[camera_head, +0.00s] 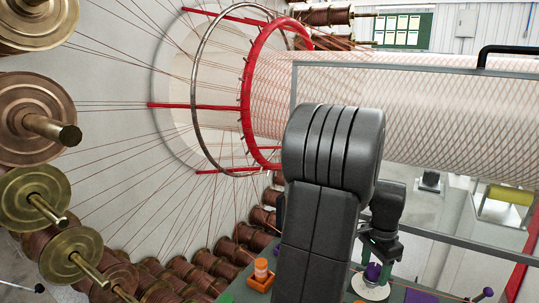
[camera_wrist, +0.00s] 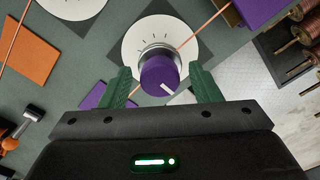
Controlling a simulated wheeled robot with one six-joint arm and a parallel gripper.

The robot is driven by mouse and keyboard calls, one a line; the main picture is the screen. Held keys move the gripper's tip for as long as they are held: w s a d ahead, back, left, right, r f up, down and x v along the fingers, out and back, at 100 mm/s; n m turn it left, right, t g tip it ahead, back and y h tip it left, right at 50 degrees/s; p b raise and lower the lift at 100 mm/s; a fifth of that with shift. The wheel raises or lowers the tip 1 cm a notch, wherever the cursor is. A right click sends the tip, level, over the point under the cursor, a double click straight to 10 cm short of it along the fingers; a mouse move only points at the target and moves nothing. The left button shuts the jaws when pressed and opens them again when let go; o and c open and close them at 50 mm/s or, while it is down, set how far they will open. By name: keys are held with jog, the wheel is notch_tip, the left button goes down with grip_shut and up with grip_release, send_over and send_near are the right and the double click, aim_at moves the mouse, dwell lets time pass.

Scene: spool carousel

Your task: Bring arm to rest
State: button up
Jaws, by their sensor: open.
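My gripper (camera_wrist: 158,88) is open in the wrist view, its two green fingers spread on either side of a purple knob (camera_wrist: 158,74). The knob has a white pointer line, a silver collar and a white round dial plate with tick marks (camera_wrist: 133,43). In the head view my arm reaches down to the green-grey panel, with the gripper low at the right over a white dial (camera_head: 370,283). The dark arm links hide part of the panel.
A second white dial plate (camera_wrist: 72,6) and an orange plate (camera_wrist: 28,48) lie on the panel. An orange holder (camera_head: 260,279) stands left of my arm. Copper spools (camera_head: 32,118) line the left, with threads running to a red ring (camera_head: 246,92). A glass-like guard with a grey frame (camera_head: 430,236) stands at right.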

jog(key=shift+m+b, duration=0.4)
jog(key=shift+m, duration=1.9)
jog(key=shift+r, duration=0.1)
